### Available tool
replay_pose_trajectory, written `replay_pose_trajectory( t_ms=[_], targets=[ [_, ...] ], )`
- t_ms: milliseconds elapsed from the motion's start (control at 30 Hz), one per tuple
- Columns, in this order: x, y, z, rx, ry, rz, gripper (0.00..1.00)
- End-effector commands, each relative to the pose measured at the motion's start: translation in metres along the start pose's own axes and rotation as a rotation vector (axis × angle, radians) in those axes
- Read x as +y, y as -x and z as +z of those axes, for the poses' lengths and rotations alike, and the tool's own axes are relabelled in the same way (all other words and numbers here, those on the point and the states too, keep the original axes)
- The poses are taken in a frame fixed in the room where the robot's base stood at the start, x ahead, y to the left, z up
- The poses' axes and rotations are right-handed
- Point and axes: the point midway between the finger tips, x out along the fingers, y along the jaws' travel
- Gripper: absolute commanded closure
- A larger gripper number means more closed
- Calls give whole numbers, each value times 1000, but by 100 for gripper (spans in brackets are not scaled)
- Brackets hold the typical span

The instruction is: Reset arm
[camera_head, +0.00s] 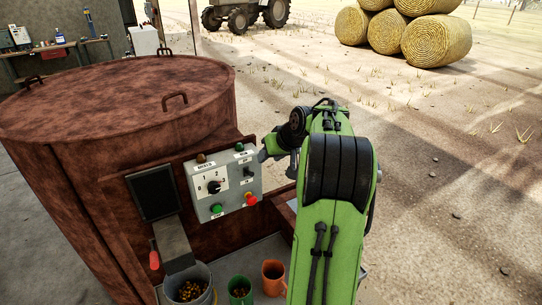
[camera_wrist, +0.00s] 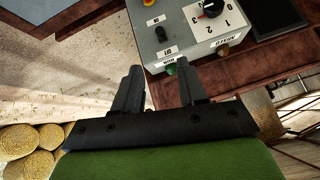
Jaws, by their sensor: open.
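My gripper (camera_wrist: 158,80) is open and empty in the wrist view, its two dark fingers apart. The grey control panel (camera_wrist: 190,30) lies just beyond the fingertips, and a green lamp or button (camera_wrist: 171,69) shows between them. In the head view my gripper (camera_head: 264,152) is partly hidden behind my green arm and sits at the right edge of the control panel (camera_head: 222,186). I cannot tell whether the fingers touch the panel. The panel carries a black rotary knob (camera_head: 213,187), a small switch (camera_head: 248,172), and a red button on yellow (camera_head: 250,198).
A large rusty drum (camera_head: 110,100) stands behind the panel. Below are a grey bucket (camera_head: 188,285) with brown contents, a green mug (camera_head: 240,290) and an orange mug (camera_head: 273,278). A red-handled lever (camera_head: 154,260) is at the chute. Open ground lies right; hay bales (camera_head: 437,41) are far off.

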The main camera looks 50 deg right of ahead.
Motion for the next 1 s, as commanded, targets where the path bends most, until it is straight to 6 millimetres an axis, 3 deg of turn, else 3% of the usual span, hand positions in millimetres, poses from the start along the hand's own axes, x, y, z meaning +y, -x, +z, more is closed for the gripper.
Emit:
replay_pose_trajectory(
  t_ms=[433,467,567,667,700,800,900,1000],
  targets=[
    [-4,0,0,-1,5,-1,59],
    [-11,2,0,-4,12,-3,59],
    [-63,18,8,-30,63,-11,59],
    [-137,48,41,-76,141,-20,59],
    [-164,62,61,-92,171,-23,59],
    [-213,99,121,-131,245,-30,59],
    [-236,131,190,-162,314,-41,59],
    [-237,151,249,-185,367,-51,59]
  ],
)
